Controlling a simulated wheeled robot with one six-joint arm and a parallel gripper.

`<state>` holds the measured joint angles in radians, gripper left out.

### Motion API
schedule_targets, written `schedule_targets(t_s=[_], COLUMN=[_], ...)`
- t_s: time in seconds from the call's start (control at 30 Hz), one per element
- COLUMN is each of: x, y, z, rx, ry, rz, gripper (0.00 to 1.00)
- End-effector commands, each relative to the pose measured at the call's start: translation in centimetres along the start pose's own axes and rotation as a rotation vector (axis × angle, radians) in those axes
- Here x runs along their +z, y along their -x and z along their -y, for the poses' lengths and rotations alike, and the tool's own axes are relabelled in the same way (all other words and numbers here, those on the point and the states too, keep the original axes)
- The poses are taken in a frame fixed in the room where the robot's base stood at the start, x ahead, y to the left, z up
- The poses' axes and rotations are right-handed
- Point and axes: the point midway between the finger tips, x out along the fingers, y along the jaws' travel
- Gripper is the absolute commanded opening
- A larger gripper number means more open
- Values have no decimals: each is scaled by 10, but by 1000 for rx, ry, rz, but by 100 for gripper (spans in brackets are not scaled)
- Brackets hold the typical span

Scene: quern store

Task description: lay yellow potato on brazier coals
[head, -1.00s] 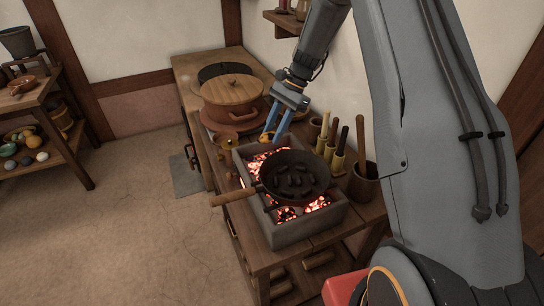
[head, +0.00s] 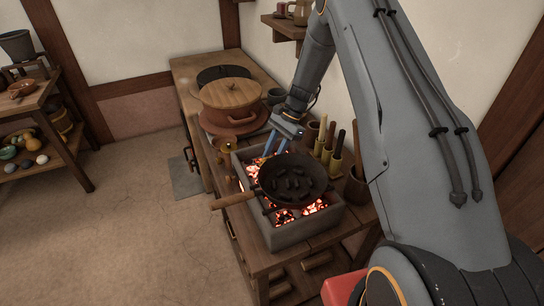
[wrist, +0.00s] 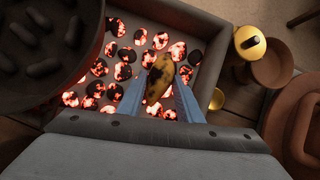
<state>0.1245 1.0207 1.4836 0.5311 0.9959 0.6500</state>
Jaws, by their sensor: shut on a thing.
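The yellow potato (wrist: 159,78), yellow with dark patches, is between my gripper's blue fingertips (wrist: 158,97) in the wrist view. My gripper (head: 274,147) is shut on it, low over the back part of the brazier. The grey stone brazier (head: 300,236) holds glowing coals (wrist: 100,90), which lie around and beneath the potato in the wrist view. I cannot tell whether the potato touches them. In the head view the potato is not clearly visible near the pan's far edge.
A black pan (head: 292,178) with dark pieces covers much of the brazier, close beside my fingers. Several upright handled tools (head: 331,142) stand along the wall side. A lidded clay pot (head: 229,97) and a small brass vessel (wrist: 250,43) are beyond the brazier.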

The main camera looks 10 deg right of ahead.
Motion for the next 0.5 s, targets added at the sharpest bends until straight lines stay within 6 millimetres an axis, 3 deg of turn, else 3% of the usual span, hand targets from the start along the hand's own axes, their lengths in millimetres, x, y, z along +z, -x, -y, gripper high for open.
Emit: schedule_targets(t_s=[0.17, 0.2, 0.3, 0.5], x=[-2, -2, -2, -2], y=[-5, -4, -4, -4], z=[0, 0, 0, 0], rx=[1, 1, 0, 0], ry=[-1, -1, -1, -1], rz=[1, 1, 1, 1], gripper=[6, 37, 51, 51])
